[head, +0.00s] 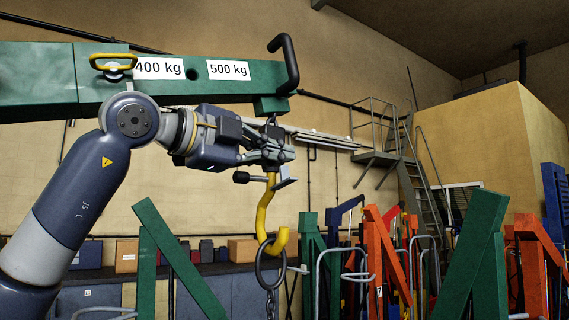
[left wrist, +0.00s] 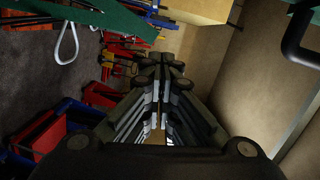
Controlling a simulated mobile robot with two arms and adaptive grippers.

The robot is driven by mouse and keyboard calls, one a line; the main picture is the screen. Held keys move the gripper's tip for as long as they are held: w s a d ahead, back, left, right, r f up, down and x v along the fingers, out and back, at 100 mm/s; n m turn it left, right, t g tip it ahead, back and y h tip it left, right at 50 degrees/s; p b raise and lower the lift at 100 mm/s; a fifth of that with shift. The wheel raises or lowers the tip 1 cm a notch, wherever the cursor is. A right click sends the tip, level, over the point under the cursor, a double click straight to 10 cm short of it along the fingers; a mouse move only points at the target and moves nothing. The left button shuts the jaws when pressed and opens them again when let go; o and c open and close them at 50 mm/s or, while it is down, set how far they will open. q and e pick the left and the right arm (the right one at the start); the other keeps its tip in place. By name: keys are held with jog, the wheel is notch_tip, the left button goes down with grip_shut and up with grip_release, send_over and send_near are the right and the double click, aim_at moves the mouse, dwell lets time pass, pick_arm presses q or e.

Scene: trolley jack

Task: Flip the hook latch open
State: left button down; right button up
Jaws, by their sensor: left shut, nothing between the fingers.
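A yellow hook (head: 264,207) hangs below the end of the green boom (head: 230,92). Its opening faces right, and a dark ring (head: 270,265) sits in its bowl. A small grey plate (head: 286,183) juts right from the upper shank, just below my fingers; I cannot tell for sure whether it is the latch. My left gripper (head: 288,153) is shut and empty, level with the hook's top, hiding part of it. I cannot tell whether it touches the hook. The left wrist view shows the closed fingers (left wrist: 160,85) but no hook.
A black bent handle (head: 288,65) stands at the boom's end, above my gripper. A chain (head: 270,303) hangs from the ring. Green frame legs (head: 475,255) and orange lifting gear (head: 388,255) stand lower right.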

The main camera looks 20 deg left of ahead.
pick_arm(q)
jog(key=s+a+r+n+y, duration=0.1)
jog(key=a+r, duration=0.1)
jog(key=a, duration=0.1)
jog(key=n+p, duration=0.3)
jog(key=p, duration=0.4)
send_over(284, 180)
jog(key=s, duration=0.1)
jog(key=shift+r, duration=0.1)
jog(key=shift+s+a, duration=0.1)
dwell(0.4)
